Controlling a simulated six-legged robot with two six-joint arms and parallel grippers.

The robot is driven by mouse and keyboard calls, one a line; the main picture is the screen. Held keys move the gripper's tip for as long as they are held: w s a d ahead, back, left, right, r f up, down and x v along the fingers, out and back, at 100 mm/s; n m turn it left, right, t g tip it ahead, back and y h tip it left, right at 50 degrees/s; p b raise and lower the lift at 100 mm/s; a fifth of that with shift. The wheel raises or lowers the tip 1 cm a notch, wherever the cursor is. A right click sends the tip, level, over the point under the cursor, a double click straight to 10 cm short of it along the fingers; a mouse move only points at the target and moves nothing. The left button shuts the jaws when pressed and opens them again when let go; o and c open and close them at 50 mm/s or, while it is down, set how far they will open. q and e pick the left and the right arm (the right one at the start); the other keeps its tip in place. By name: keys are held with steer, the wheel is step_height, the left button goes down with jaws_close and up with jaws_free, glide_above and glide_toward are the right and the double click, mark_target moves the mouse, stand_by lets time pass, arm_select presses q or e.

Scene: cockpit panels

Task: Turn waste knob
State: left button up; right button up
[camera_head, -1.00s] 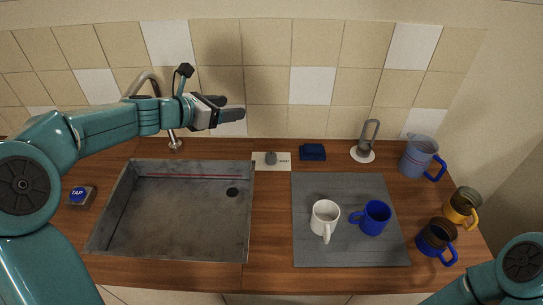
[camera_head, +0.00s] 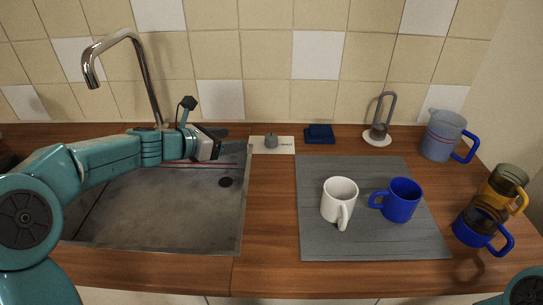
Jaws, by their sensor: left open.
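The waste knob (camera_head: 271,141) is a small grey knob on a white plate with dark lettering, on the wooden counter just right of the sink's back corner. My left gripper (camera_head: 232,139) is open and empty. It points right, toward the knob, and appears a little to its left, over the sink's back right corner. I see no contact with the knob. My right gripper is out of view; only a bit of my right arm shows at the bottom right corner.
The metal sink (camera_head: 170,235) with a tall tap (camera_head: 148,75) is at the left. A grey mat (camera_head: 340,245) holds white (camera_head: 338,200) and blue (camera_head: 402,201) mugs. A jug (camera_head: 442,136) stands at the right.

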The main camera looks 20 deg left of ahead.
mark_target(270, 137)
arm_select(q)
steer(key=p+x, duration=0.1)
steer(key=x, duration=1.5)
steer(key=shift+d+f+p, duration=0.15)
steer(key=shift+f+p, duration=0.15)
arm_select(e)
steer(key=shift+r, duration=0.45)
